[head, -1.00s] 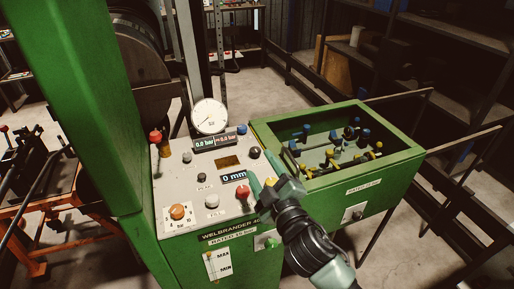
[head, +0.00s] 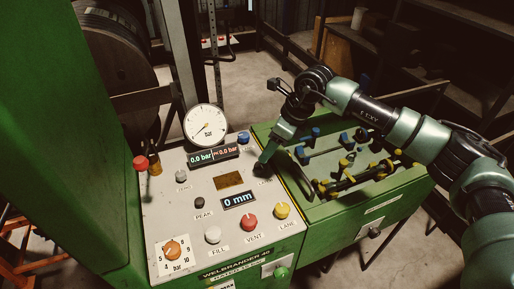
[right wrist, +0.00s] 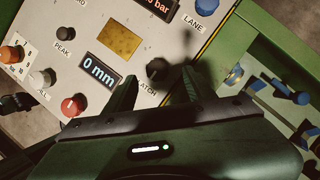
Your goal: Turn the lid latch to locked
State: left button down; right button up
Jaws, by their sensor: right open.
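The latch knob (right wrist: 157,70) is a small dark round knob on the pale control panel (head: 163,206), with a partly covered label ending in "ATCH" in the right wrist view. In the head view my gripper mostly hides that spot. My right gripper (head: 264,166) points down at the panel's right edge. In the right wrist view my right gripper (right wrist: 157,82) is open, its two fingers to either side of the knob and slightly short of it. I cannot tell whether they touch it. My left gripper is out of view.
Close by are a blue knob (head: 243,138), a yellow knob (head: 282,211), a red knob (head: 249,222) and the "0 mm" display (head: 239,200). A pressure gauge (head: 206,125) stands behind. The green box (head: 340,222) with several coloured fittings lies under my right arm.

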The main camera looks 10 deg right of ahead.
aim_at(261, 165)
jog(key=shift+s+a+f+p, duration=0.2)
jog(key=shift+s+f+p, duration=0.4)
jog(key=shift+f, duration=0.1)
jog(key=x, duration=0.2)
jog(key=shift+w+a+f+p, duration=0.15)
jog(key=shift+a+f+p, duration=0.05)
jog(key=shift+f+p, duration=0.15)
jog(key=shift+w+a+f, duration=0.1)
jog(key=shift+w+f, duration=0.15)
jog(key=shift+f, duration=0.25)
jog(key=shift+w+a+f, duration=0.15)
jog(key=shift+w+f, duration=0.15)
jog(key=shift+f, duration=0.2)
jog(key=shift+s+f, duration=0.1)
jog(key=shift+f, duration=0.1)
jog(key=c, duration=1)
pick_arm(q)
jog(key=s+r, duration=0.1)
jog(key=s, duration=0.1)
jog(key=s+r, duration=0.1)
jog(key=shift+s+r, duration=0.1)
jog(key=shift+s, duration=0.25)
pick_arm(e)
grip_shut()
